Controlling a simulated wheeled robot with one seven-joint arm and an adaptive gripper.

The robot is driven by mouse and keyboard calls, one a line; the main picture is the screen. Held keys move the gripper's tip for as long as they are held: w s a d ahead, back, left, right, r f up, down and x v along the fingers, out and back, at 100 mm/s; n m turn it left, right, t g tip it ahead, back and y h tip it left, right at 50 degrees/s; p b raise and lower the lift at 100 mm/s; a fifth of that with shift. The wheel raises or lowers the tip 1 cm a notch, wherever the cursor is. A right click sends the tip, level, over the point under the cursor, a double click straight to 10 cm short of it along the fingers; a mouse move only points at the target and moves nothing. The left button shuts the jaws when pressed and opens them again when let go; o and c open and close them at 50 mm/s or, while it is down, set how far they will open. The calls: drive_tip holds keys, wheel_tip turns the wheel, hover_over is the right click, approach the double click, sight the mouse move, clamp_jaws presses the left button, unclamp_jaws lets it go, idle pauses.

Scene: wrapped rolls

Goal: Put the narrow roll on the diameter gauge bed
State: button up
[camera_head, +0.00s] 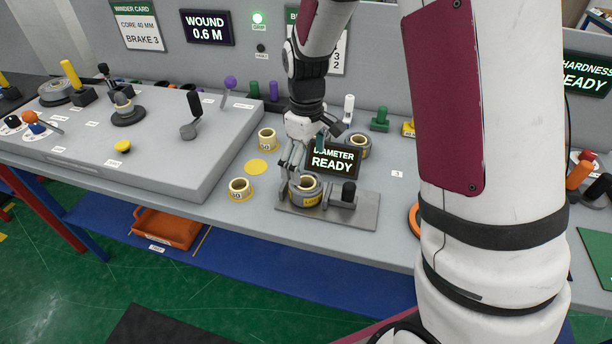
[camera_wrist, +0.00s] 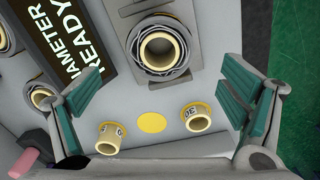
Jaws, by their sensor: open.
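A dark grey wrapped roll (camera_head: 312,197) with a cream core sits on the grey diameter gauge bed (camera_head: 356,211), with its core hole facing up. The same roll (camera_wrist: 133,47) shows at the top of the wrist view. A second wrapped roll (camera_head: 364,151) stands behind the "DIAMETER READY" display (camera_head: 332,160). I cannot tell for sure which roll is the narrow one. My gripper (camera_head: 306,171) points down just above the roll on the bed. In the wrist view its teal pads (camera_wrist: 162,82) are spread wide with nothing held between them.
Two short cream cores (camera_head: 268,139) (camera_head: 240,188) stand on yellow bases left of the bed, with a flat yellow disc (camera_head: 256,166) between them. The gauge's black knob (camera_head: 348,190) rises beside the roll. The raised winder panel (camera_head: 150,135) fills the left.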

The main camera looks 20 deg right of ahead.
drive_tip(key=s+r+m+t, duration=0.1)
drive_tip(key=s+r+m, duration=0.1)
drive_tip(key=s+r, duration=0.45)
drive_tip(key=s+r+m+t, duration=0.1)
drive_tip(key=s+r, duration=0.3)
drive_tip(key=r, duration=0.5)
drive_tip(key=s+r+m+t, duration=0.2)
drive_tip(key=s+r+m, duration=0.1)
drive_tip(key=s, duration=1.1)
drive_tip(key=shift+s+d+r+m, duration=0.15)
drive_tip(key=shift+s+m, duration=0.2)
drive_tip(key=shift+m, duration=0.35)
